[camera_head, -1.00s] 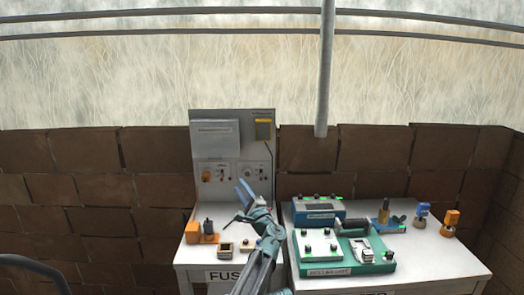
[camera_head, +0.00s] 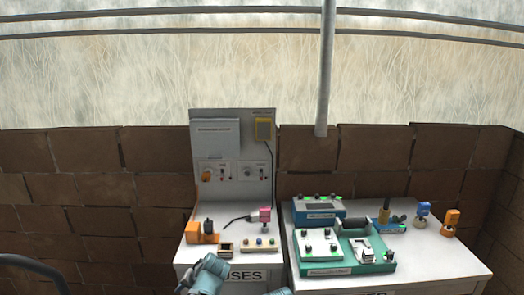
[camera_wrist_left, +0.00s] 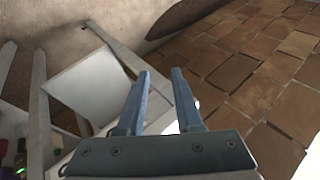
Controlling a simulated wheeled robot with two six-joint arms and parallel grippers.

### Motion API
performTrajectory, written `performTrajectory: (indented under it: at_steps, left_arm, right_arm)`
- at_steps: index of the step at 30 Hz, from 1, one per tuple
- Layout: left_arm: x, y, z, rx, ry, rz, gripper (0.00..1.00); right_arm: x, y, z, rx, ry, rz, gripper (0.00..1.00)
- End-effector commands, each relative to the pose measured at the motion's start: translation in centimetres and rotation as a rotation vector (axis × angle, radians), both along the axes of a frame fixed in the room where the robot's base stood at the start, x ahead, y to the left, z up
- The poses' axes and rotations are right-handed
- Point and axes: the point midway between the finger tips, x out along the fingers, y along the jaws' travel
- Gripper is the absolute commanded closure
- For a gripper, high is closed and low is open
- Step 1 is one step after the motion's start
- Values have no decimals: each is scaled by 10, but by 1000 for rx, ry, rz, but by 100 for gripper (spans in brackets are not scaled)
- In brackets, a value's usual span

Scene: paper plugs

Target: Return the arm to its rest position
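My left gripper (camera_wrist_left: 160,72) shows in the left wrist view with its two blue-grey fingers apart and nothing between them. In the head view, a blue-grey arm part of mine (camera_head: 205,275) shows at the bottom edge, in front of the left table. The fingertips cannot be made out there. A small blue-grey piece also shows at the bottom edge, right of it. My right gripper is not seen.
The left table (camera_head: 190,258) carries a grey panel (camera_head: 228,190), a pink plug (camera_head: 265,214), an orange block (camera_head: 192,231) and small sockets. The right table (camera_head: 430,262) holds a green device (camera_head: 340,266), a blue box (camera_head: 318,212) and several coloured plugs.

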Motion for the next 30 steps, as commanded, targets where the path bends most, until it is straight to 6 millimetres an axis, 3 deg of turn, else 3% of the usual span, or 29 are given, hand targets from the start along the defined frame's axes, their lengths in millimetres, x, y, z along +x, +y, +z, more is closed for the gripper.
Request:
performTrajectory:
  at_steps: [1, 3, 9, 15, 18, 30]
  left_arm:
    - [-22, -3, -10, -77, 26, 33, 66]
    - [-42, -12, -22, -178, 62, 68, 66]
    - [-87, -38, -40, -408, 142, 138, 66]
    - [-123, -65, -46, -599, 210, 185, 66]
    - [-127, -84, -66, -595, 241, 150, 66]
    - [-154, -139, -113, -511, 336, 16, 66]
  right_arm:
    - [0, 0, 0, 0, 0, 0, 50]
    - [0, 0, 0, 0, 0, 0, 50]
    - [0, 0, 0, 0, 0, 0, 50]
    - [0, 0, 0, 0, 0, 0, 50]
    - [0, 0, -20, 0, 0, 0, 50]
    - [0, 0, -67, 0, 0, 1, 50]
